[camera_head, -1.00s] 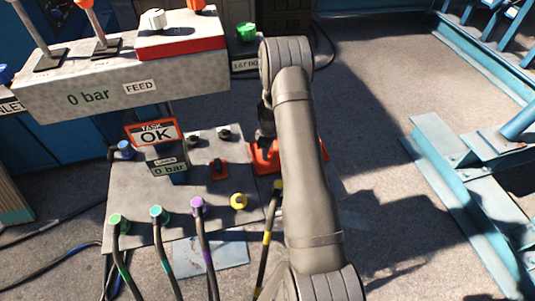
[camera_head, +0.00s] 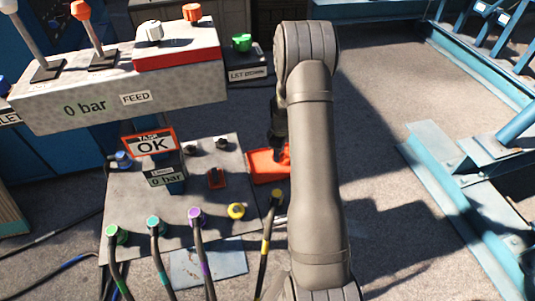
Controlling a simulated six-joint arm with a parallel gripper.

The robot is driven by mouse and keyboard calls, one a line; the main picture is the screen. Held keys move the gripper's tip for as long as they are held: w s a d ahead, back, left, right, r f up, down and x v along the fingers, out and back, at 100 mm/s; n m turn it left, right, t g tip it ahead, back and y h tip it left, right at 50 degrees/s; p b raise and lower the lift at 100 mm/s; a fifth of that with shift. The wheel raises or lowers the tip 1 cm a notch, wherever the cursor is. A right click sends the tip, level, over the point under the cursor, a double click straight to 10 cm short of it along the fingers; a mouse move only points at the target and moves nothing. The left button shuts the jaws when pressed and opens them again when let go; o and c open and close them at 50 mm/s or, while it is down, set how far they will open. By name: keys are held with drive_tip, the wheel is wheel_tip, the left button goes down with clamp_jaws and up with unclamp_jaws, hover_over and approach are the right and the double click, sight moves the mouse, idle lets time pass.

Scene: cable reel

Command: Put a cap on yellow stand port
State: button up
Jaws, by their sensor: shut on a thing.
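The yellow port (camera_head: 236,211) is a yellow ring on the grey stand panel (camera_head: 140,200), at its right front, with no hose in it. A yellow-banded hose (camera_head: 265,245) ends in a yellow-marked head (camera_head: 277,196) just right of the panel. My dark gripper (camera_head: 278,152) points down over the orange tray (camera_head: 266,168), behind and right of the yellow port. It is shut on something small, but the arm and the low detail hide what. No cap can be made out clearly in its jaws.
Green (camera_head: 113,232), teal (camera_head: 153,224) and purple (camera_head: 195,217) hose ends sit along the panel's front. A concrete block (camera_head: 120,95) overhangs the back. Floor at right is open up to blue steel beams (camera_head: 450,190).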

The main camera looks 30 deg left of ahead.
drive_tip(key=d+r, duration=0.3)
drive_tip(key=d, duration=0.2)
drive_tip(key=r+n, duration=0.1)
drive_tip(key=n, duration=0.5)
hover_over(236, 207)
drive_tip(key=shift+d+r, duration=0.1)
drive_tip(key=shift+r, duration=0.05)
drive_tip(key=shift+f, duration=4.15)
drive_tip(key=shift+c, duration=0.2)
drive_tip(key=shift+f, duration=0.25)
drive_tip(key=o, duration=1.2)
